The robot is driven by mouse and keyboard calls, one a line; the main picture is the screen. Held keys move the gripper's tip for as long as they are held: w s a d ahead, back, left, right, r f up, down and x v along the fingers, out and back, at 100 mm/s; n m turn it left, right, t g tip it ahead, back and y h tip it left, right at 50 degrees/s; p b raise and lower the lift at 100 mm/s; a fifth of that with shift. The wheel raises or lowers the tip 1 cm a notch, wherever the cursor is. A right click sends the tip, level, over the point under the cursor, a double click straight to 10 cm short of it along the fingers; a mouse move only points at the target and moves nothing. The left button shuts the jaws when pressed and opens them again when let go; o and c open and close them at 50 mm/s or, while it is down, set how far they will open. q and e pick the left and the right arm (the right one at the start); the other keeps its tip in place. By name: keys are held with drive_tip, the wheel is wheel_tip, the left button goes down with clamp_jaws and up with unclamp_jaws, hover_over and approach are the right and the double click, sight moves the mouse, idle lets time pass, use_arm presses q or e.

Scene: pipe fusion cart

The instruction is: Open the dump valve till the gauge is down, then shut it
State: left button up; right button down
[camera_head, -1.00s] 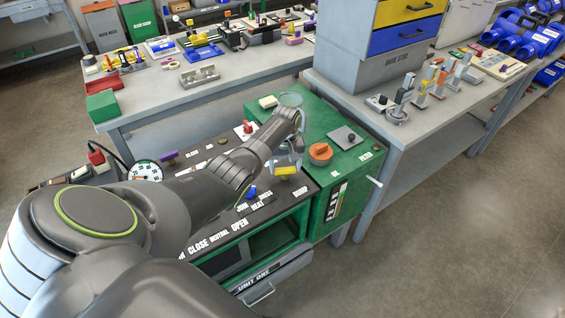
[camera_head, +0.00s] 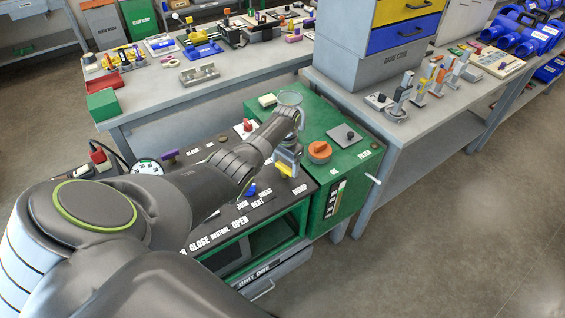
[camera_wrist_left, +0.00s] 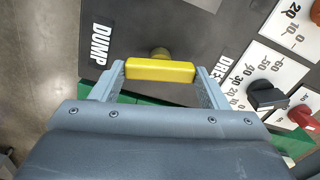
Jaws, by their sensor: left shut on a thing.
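The dump valve has a yellow bar handle (camera_head: 284,169) at the right end of the dark panel, behind the DUMP label. In the left wrist view the yellow handle (camera_wrist_left: 160,71) lies crosswise between my two grey fingers, with its stem just beyond it. My left gripper (camera_head: 288,156) is shut on this handle. The round white gauge (camera_head: 148,168) stands at the panel's left. My arm covers part of it, and its needle is too small to read. My right gripper is not in view.
An orange knob (camera_head: 319,151) sits on the green cabinet right of the valve. A blue knob (camera_head: 251,190) and a red knob (camera_head: 246,126) are also on the cart. My left arm covers much of the panel. Benches with loose parts stand behind and to the right.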

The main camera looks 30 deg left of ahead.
sight(284, 166)
use_arm(q)
drive_tip(key=shift+a+m, duration=0.1)
drive_tip(key=shift+m, duration=0.5)
drive_tip(key=o, duration=1)
drive_tip(key=shift+a, duration=0.1)
drive_tip(key=shift+r, duration=0.3)
wheel_tip(284, 166, up, 17)
drive_tip(key=shift+f, duration=0.1)
